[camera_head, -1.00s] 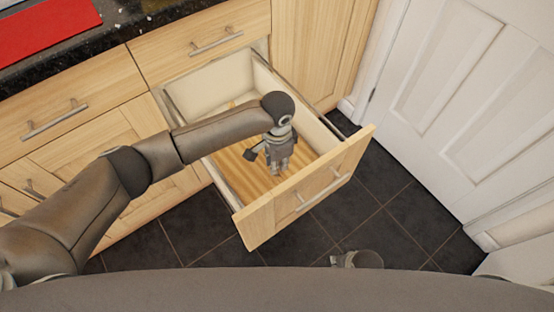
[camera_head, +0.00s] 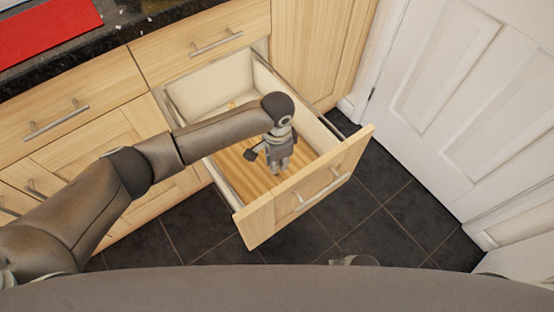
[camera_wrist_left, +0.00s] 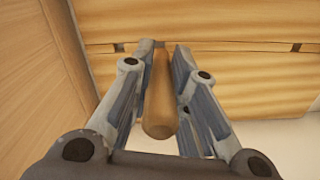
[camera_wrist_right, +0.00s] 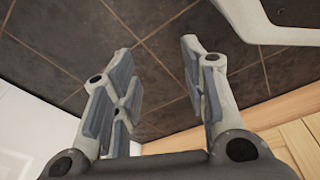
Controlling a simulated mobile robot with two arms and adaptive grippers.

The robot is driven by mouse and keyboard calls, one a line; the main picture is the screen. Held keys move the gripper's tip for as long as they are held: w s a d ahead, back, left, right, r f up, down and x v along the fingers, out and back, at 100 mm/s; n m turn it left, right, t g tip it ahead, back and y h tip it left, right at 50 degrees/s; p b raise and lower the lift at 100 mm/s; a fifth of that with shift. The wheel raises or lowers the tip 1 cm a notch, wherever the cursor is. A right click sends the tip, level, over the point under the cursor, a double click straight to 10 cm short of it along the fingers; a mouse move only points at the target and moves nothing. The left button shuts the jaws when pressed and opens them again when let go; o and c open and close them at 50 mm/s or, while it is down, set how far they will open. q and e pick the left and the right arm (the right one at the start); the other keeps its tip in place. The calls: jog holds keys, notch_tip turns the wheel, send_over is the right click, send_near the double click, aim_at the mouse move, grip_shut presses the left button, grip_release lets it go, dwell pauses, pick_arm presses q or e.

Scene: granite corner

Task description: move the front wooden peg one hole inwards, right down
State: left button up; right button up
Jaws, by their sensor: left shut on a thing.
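The wooden peg (camera_wrist_left: 160,95) is a plain rounded stick between the fingers of my left gripper (camera_wrist_left: 165,75) in the left wrist view. The gripper is shut on it. The peg's far end meets the striped wooden peg board (camera_wrist_left: 230,75) near a row of dark holes; I cannot tell whether it sits in a hole. One hole (camera_wrist_left: 295,47) shows to the right. In the head view my left gripper (camera_head: 278,160) points down into the open drawer, over the board (camera_head: 245,168), and hides the peg. My right gripper (camera_wrist_right: 160,75) is open and empty above the floor.
The open drawer (camera_head: 262,222) has side walls and a front panel close around my left gripper. A white door (camera_head: 460,90) stands at the right. Dark floor tiles (camera_head: 390,220) are clear in front.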

jog(key=shift+w+r, duration=0.1)
jog(key=shift+w, duration=0.05)
dwell(0.3)
pick_arm(q)
jog(key=shift+p, duration=0.3)
pick_arm(e)
jog(key=shift+s+d+f, duration=0.1)
jog(key=shift+s+f, duration=0.45)
jog(key=shift+f, duration=0.1)
jog(key=shift+f, duration=0.25)
jog(key=shift+s+f, duration=0.4)
jog(key=shift+s, duration=0.15)
pick_arm(q)
jog(key=shift+p, duration=0.3)
pick_arm(e)
jog(key=shift+r, duration=0.1)
jog(key=shift+s+f, duration=0.35)
jog(key=shift+s, duration=0.05)
